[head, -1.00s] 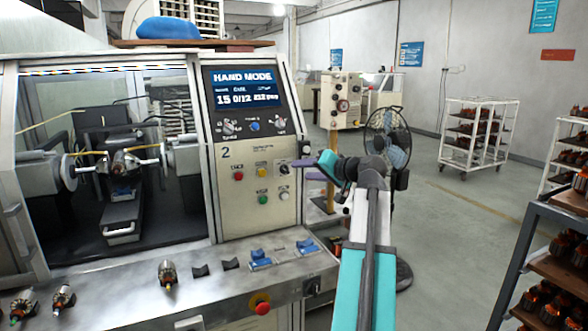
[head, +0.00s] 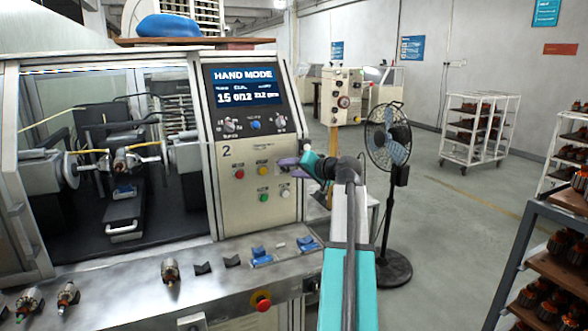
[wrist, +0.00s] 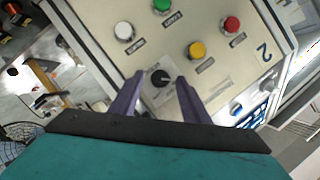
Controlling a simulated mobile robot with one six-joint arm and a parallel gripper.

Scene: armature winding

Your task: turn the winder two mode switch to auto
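Winder two (head: 228,153) carries the number 2 on its cream panel, and its screen (head: 246,85) reads HAND MODE. In the wrist view a black rotary switch (wrist: 160,77) sits on a pale plate, between the two purple fingers of my gripper (wrist: 158,88). The fingers are apart on either side of the knob; I cannot tell whether they touch it. In the head view my gripper (head: 288,163) is at the right edge of the panel, and its fingers hide the switch there.
A red emergency stop (head: 261,301) is on the bench front. A fan (head: 389,140) stands right of my arm. Open floor lies beyond it.

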